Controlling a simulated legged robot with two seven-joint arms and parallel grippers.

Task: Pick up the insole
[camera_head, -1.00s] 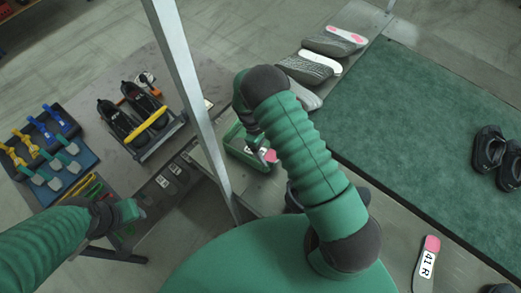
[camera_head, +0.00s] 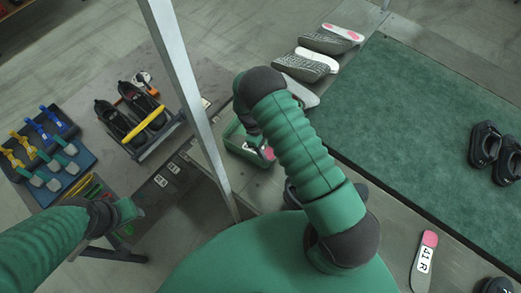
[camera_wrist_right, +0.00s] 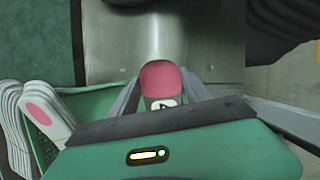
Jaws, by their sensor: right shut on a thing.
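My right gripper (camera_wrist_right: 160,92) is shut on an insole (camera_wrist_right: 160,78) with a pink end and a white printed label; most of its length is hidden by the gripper. In the head view my right gripper (camera_head: 259,146) is at the green bin (camera_head: 232,146), largely hidden behind its own arm. More white insoles with pink patches stand in the bin, left of the gripper in the right wrist view. Another insole (camera_head: 425,260), marked 41 R, lies alone on the table at lower right. My left gripper (camera_head: 130,210) is at lower left, its fingers unclear.
A metal post (camera_head: 185,95) rises between my arms. A rack with black shoes (camera_head: 130,118) and a tool tray (camera_head: 75,180) stand left.

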